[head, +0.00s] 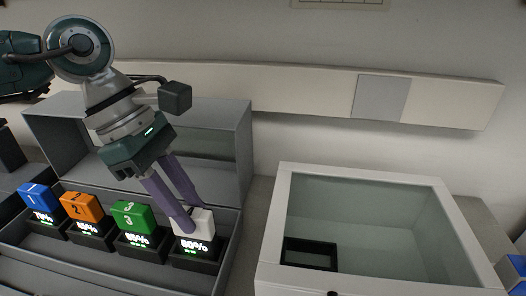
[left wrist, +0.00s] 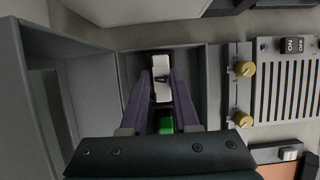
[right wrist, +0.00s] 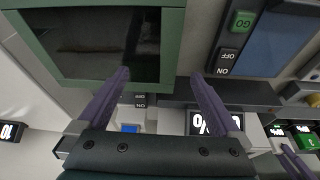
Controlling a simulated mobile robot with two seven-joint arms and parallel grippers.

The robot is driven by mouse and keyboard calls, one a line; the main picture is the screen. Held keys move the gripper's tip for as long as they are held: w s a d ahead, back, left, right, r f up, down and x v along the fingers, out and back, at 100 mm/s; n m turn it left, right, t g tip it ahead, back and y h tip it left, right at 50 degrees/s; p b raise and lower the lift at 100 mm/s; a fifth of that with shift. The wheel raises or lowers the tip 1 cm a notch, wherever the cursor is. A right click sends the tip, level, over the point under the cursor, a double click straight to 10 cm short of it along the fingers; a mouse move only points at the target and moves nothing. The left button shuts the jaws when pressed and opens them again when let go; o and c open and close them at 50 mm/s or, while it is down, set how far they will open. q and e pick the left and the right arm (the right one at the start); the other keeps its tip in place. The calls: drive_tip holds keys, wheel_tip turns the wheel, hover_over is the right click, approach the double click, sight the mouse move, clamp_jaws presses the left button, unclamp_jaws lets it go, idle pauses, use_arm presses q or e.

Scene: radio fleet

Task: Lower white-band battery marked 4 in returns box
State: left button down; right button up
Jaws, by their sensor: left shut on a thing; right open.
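The white-band battery (head: 200,222) stands upright in the rightmost slot of the charger row, above a lit percentage display. My left gripper (head: 188,217) reaches down from above and is shut on it. The left wrist view shows the white battery top (left wrist: 161,70) with its mark between the two purple fingers. A white-rimmed open box (head: 364,177) stands to the right, with a dark tray (head: 308,252) on its floor; I see no label on it. My right gripper (right wrist: 160,76) is open and empty, outside the head view.
Blue (head: 38,197), orange (head: 82,206) and green (head: 133,215) batteries sit in slots left of the white one. A grey raised lid or housing (head: 243,150) stands behind the row. A green-framed dark panel (right wrist: 100,45) lies ahead of my right gripper.

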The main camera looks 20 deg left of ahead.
use_arm(q)
drive_tip(key=shift+f+b, duration=0.5)
drive_tip(key=shift+f, duration=0.05)
use_arm(e)
drive_tip(key=shift+w+f, duration=0.1)
drive_tip(key=shift+f, duration=0.05)
use_arm(q)
drive_tip(key=c, duration=0.6)
unclamp_jaws()
drive_tip(key=shift+a+r+p, duration=0.1)
drive_tip(key=shift+r+p, duration=0.3)
drive_tip(key=shift+r, duration=0.15)
use_arm(e)
drive_tip(key=shift+r, duration=0.2)
drive_tip(key=r+p, duration=0.1)
drive_tip(key=s+a+r+p, duration=0.1)
drive_tip(key=s+r+p, duration=0.1)
drive_tip(key=shift+a+r+p, duration=0.15)
drive_tip(key=shift+a+p, duration=0.15)
drive_tip(key=shift+p, duration=0.05)
use_arm(q)
drive_tip(key=v, duration=0.7)
drive_tip(key=shift+s+a+f, duration=0.1)
use_arm(e)
drive_tip(key=shift+s+a, duration=0.15)
